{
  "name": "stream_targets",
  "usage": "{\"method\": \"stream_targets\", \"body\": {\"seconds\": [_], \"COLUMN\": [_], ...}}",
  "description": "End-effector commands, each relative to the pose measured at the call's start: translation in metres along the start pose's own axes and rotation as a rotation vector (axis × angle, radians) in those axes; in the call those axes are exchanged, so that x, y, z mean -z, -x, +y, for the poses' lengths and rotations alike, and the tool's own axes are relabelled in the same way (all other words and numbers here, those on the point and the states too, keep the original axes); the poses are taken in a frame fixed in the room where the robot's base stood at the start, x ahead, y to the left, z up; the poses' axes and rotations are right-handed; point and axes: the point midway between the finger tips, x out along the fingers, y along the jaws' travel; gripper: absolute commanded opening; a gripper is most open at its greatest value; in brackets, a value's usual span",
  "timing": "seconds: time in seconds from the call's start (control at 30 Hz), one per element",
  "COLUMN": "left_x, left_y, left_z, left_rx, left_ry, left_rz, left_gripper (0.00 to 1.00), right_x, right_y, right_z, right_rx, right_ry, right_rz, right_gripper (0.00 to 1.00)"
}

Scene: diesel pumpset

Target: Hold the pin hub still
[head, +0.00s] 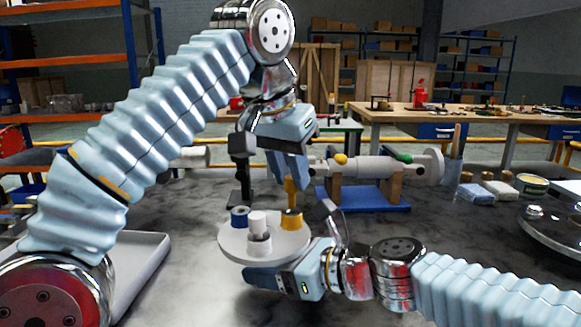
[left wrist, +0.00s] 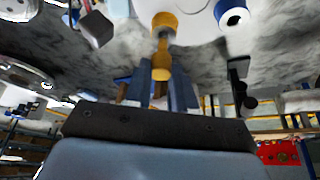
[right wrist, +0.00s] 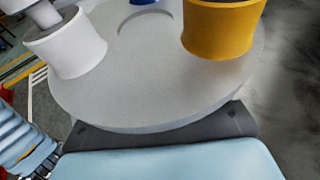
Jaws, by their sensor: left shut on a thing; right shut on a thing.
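The pin hub (head: 232,247) is a flat grey disc with a blue bush (head: 239,217), a white bush (head: 258,224) and a yellow bush (head: 291,220) standing on it. My right gripper (head: 268,276) is shut on the near edge of the disc. The disc (right wrist: 150,85) fills much of the right wrist view; the jaw contact is hidden there. My left gripper (head: 290,177) is shut on a yellow pin (head: 291,192) above the yellow bush. In the left wrist view the pin (left wrist: 161,68) sits between the blue fingers, in line with the yellow bush (left wrist: 165,22).
A grey shaft (head: 370,169) lies on a stand with a blue base (head: 375,200) behind the hub. A grey tray (head: 147,258) lies at left. Blocks (head: 475,193), a tin (head: 532,184) and a round metal dish (head: 560,235) stand at right.

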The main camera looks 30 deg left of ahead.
Motion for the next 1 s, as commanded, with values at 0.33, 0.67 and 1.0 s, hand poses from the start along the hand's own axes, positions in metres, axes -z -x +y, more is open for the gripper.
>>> {"method": "stream_targets", "body": {"seconds": [0.33,0.67,1.0], "left_x": [-0.003,-0.006,-0.009], "left_y": [-0.007,-0.014,-0.02], "left_z": [-0.001,0.0,0.0], "left_rx": [0.0,0.0,0.0], "left_ry": [0.001,0.0,0.0], "left_rz": [0.001,0.0,0.001], "left_gripper": [0.0,0.0,0.0], "right_x": [0.0,-0.001,-0.001], "right_y": [0.0,0.0,0.0], "right_z": [0.0,0.0,0.0], "right_rx": [0.0,0.001,0.0], "right_ry": [0.0,0.0,0.0], "right_rz": [-0.001,-0.001,-0.001], "right_gripper": [0.0,0.0,0.0]}}
